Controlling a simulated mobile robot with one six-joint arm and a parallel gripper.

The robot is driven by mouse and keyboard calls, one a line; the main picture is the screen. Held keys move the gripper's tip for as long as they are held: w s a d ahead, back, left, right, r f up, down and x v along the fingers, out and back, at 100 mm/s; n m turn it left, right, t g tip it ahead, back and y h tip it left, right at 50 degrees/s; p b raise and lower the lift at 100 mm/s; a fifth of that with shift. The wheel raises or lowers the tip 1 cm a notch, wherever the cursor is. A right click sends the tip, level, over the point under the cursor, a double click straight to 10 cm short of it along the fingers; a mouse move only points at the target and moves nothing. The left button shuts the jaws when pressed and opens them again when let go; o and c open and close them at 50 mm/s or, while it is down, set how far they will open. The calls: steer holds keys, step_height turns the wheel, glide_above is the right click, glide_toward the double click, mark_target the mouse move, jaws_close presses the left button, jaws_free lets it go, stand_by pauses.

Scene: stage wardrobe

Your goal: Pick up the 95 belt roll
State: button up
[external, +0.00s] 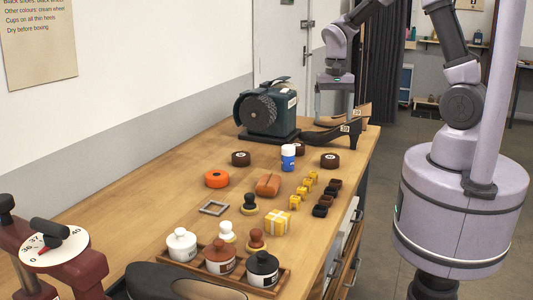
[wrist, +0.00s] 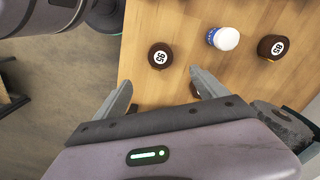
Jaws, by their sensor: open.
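The 95 belt roll (wrist: 161,64) is a dark brown disc with a white round label. It lies flat on the wooden bench near its edge, and in the external view it looks to be the right brown roll (external: 330,164). My gripper (wrist: 161,80) is open and empty, its fingertips spread to either side of the line to this roll. In the external view my gripper (external: 334,112) hangs above the bench's far end, beyond the roll and apart from it. The roll's top is unobstructed in the wrist view.
Another labelled brown roll (wrist: 273,50) and a white-capped blue bottle (wrist: 224,39) lie to the right in the wrist view. A third roll (external: 299,149) is partly hidden by my finger there.

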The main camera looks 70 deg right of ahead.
steer(key=b, duration=0.4)
glide_toward(330, 157)
steer(key=f, duration=0.5)
steer(key=shift+d, duration=0.35)
step_height(330, 157, down, 5)
steer(key=b, duration=0.2)
steer(key=shift+a+f+b, duration=0.15)
steer(key=shift+f+b, duration=0.05)
steer(key=shift+b, duration=0.1)
steer(key=shift+r, duration=0.15)
